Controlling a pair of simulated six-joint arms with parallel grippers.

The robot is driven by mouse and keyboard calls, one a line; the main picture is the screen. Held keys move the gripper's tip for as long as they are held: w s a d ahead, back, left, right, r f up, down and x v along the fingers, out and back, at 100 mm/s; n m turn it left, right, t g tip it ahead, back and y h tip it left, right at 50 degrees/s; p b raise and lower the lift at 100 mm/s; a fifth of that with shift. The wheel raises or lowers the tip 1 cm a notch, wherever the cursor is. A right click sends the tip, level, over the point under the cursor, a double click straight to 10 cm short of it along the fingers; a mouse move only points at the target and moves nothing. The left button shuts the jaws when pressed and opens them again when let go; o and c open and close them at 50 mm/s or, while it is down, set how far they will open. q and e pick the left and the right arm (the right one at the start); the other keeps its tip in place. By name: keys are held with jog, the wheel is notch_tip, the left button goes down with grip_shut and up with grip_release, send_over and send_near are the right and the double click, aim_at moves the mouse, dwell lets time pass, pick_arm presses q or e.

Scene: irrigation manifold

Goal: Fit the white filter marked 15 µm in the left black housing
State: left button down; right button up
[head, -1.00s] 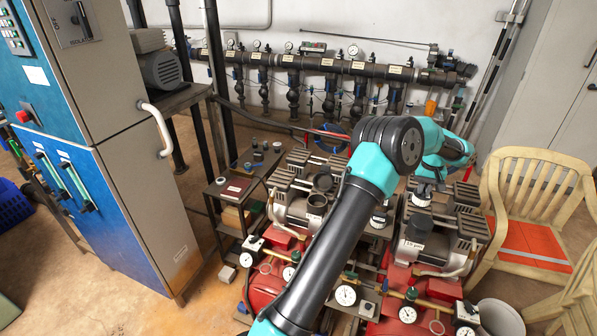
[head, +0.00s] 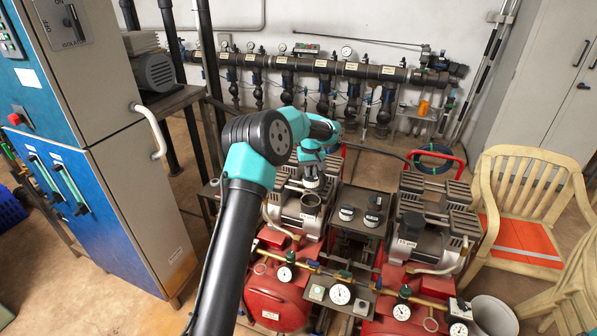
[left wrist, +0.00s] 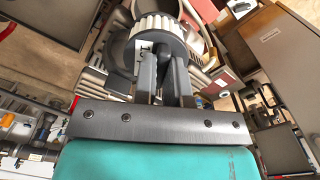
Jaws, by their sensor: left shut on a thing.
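My left gripper (head: 313,183) points down just above and behind the left black housing (head: 311,201) on the left compressor. In the left wrist view the gripper (left wrist: 168,75) is shut on a white ribbed filter (left wrist: 160,27), whose marking I cannot read. The open dark housing (left wrist: 118,58) shows beside and partly behind the filter there. The filter looks outside the housing, but the gap between them is unclear. In the head view the held filter is mostly hidden by the gripper. My right gripper is not in view.
A small table (head: 357,232) with dark and white round parts stands between the two compressors. The right compressor (head: 430,225) carries another black housing (head: 411,222). Gauges (head: 341,293) and red tanks (head: 275,300) lie in front. A blue cabinet (head: 90,190) stands at left.

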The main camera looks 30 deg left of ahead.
aim_at(310, 183)
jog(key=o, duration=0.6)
pick_arm(q)
jog(key=shift+f, duration=0.75)
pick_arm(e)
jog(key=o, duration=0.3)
pick_arm(q)
jog(key=shift+f, duration=2.1)
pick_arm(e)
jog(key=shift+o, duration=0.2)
pick_arm(q)
jog(key=shift+f, duration=3.15)
jog(key=c, duration=0.9)
grip_release()
